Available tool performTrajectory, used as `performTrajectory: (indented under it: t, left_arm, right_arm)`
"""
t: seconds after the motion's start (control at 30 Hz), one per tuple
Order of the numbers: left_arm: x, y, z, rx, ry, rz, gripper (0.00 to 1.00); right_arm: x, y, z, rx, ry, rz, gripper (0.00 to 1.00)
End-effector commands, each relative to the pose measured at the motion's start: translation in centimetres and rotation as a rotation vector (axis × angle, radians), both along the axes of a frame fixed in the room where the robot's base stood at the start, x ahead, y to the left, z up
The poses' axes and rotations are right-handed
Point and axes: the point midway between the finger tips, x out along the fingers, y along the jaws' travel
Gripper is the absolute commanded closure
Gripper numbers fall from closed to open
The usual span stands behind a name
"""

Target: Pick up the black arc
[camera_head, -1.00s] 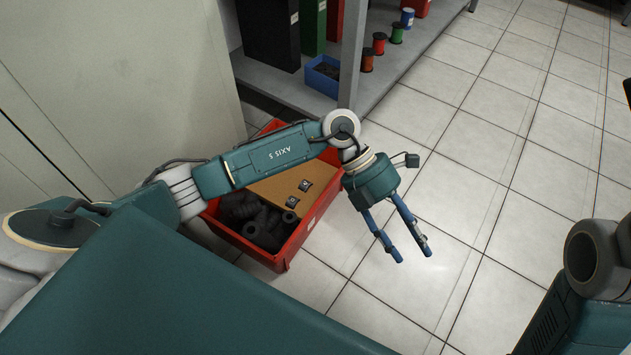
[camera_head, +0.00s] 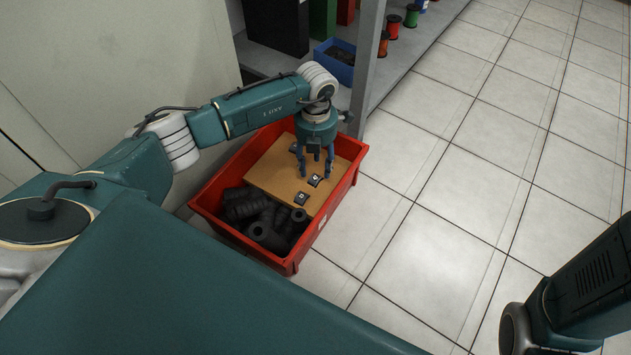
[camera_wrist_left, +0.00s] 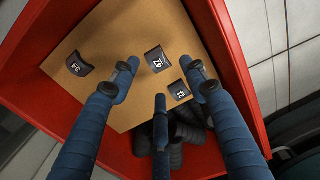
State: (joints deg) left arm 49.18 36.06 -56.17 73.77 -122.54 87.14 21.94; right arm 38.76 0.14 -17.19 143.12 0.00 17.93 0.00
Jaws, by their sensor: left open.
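Several views of small black arcs: three lie on a tan board (camera_head: 266,167) inside a red crate (camera_head: 345,196). One black arc (camera_head: 315,180) is just below my left fingertips, another (camera_head: 301,198) is nearer the board's front edge, and a third is partly behind the fingers. In the left wrist view the arcs have pale markings: one (camera_wrist_left: 156,59) is between the fingertips, one (camera_wrist_left: 180,91) is beside the right finger, and one (camera_wrist_left: 78,64) is off to the left. My left gripper (camera_head: 316,170) is open and empty, pointing down over the board; its fingers also show in the wrist view (camera_wrist_left: 166,82).
Dark ribbed cylindrical parts (camera_head: 268,222) fill the crate's front beside the board. A grey shelf (camera_head: 404,52) with spools and a blue bin (camera_head: 336,62) stands behind. Tiled floor on the right is clear. My right arm shows at lower right, without its gripper.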

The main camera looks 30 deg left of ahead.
Motion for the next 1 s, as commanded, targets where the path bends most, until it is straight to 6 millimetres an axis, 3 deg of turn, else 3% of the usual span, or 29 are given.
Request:
performTrajectory:
  t: [0.37,0.63,0.67,0.87,1.0]
  left_arm:
    - [0.0,0.1,-4.9,-0.002,0.001,-0.001,0.55]
    - [0.1,0.2,-5.0,-0.002,0.000,-0.001,0.55]
    - [0.1,0.2,-5.0,-0.002,0.000,-0.001,0.57]
    - [0.1,0.2,-5.0,-0.002,0.000,-0.001,0.95]
    - [0.1,0.2,-5.0,-0.002,0.001,-0.001,0.96]
  right_arm:
    - [-0.6,0.0,-4.4,-0.001,-0.014,0.000,0.60]
    - [-0.6,0.0,-4.4,-0.001,-0.015,0.000,0.60]
    - [-0.6,0.0,-4.4,-0.001,-0.015,0.000,0.60]
    - [-0.6,0.0,-4.4,-0.001,-0.015,0.000,0.60]
    - [-0.6,0.0,-4.4,-0.001,-0.015,0.000,0.60]
